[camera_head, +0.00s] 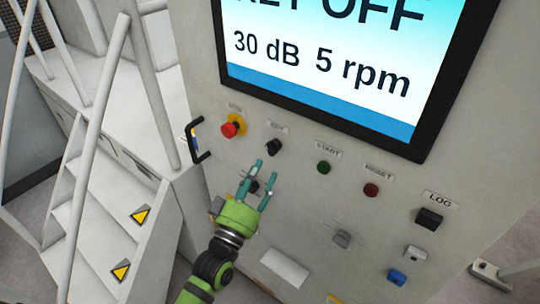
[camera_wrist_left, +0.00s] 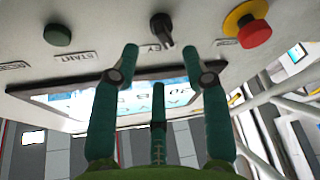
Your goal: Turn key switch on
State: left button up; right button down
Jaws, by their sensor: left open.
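The key switch (camera_head: 273,146) is a small black knob on the grey panel, under a small label. In the left wrist view the key switch (camera_wrist_left: 162,27) shows at the top, beyond and between the fingertips, next to a label ending in "EY". My left gripper (camera_head: 265,169), green with teal fingers, is open and empty just below the switch in the head view. It also shows in the left wrist view (camera_wrist_left: 160,58), its fingers spread and apart from the switch. The screen (camera_head: 320,75) reads "KEY OFF", "30 dB" and "5 rpm". My right gripper is out of view.
A red emergency button (camera_head: 231,126) on yellow is left of the switch. A green START button (camera_head: 323,167), a red RESET button (camera_head: 371,190) and a black LOG switch (camera_head: 429,218) are to the right. A black handle (camera_head: 196,141) and white stairs with railings stand left.

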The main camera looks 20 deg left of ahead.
aim_at(271, 152)
pick_arm(q)
jog(key=p+x, duration=0.1)
jog(key=x, duration=0.3)
jog(key=shift+w+a+p, duration=0.15)
jog(key=shift+w+p, duration=0.1)
jog(key=shift+p, duration=0.05)
jog(key=shift+w+r, duration=0.15)
jog(key=shift+w, duration=0.15)
jog(key=shift+w+d, duration=0.15)
jog(key=shift+d, duration=0.15)
grip_shut()
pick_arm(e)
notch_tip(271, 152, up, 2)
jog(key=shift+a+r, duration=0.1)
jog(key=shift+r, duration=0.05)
